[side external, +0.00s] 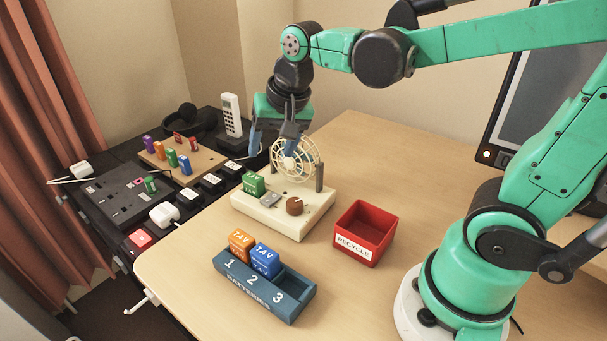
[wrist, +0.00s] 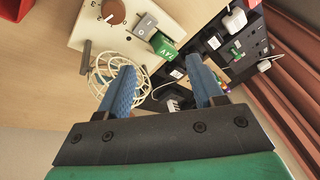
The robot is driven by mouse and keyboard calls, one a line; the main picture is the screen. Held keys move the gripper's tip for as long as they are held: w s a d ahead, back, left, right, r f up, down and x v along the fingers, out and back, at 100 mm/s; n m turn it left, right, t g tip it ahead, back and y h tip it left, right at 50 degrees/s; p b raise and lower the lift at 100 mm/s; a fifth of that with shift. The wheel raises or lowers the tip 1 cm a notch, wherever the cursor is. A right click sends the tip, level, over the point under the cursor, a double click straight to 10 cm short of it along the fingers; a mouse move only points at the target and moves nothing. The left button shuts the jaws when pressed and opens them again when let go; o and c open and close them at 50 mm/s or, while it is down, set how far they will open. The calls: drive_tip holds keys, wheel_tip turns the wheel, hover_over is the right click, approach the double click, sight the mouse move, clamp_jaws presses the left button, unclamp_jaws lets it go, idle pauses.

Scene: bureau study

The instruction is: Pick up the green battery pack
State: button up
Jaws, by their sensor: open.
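The green battery pack (side external: 253,184) stands upright in the cream device at its left end, behind a grey switch and a brown knob. It also shows in the wrist view (wrist: 163,46), past my fingertips. My gripper (side external: 273,147) is open and empty, pointing down. In the side view it is above and behind the pack, close to the device's wire-caged fan (side external: 295,158). In the wrist view my two blue fingers (wrist: 161,72) are spread apart, and the pack lies ahead of the gap, not between them. The left finger overlaps the fan cage in that view.
A blue battery tray (side external: 296,313) holds an orange pack (side external: 240,242) and a blue pack (side external: 264,261); slot 3 is empty. A red recycle bin (side external: 377,220) stands to the right. The desk's back right is clear.

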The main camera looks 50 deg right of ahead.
sight(253, 176)
drive_tip(key=w+f+m+g, duration=0.1)
drive_tip(key=w+m, duration=0.1)
drive_tip(key=m, duration=0.1)
drive_tip(key=w+d+f+m+g, duration=0.1)
drive_tip(key=w+f+m, duration=0.1)
drive_tip(key=m, duration=0.1)
drive_tip(key=w+f+m+g, duration=0.1)
drive_tip(key=w+f+m, duration=0.1)
drive_tip(key=w+m, duration=0.1)
drive_tip(key=shift+d+g, duration=0.3)
drive_tip(key=shift+d, duration=0.05)
drive_tip(key=shift+w+d+f+m, duration=0.1)
drive_tip(key=shift+w+f+m, duration=0.1)
drive_tip(key=shift+f+m, duration=0.15)
drive_tip(key=shift+w+f+m, duration=0.1)
drive_tip(key=shift+f+m, duration=0.15)
drive_tip(key=shift+f, duration=2.7)
drive_tip(key=shift+c, duration=0.2)
drive_tip(key=c, duration=0.7)
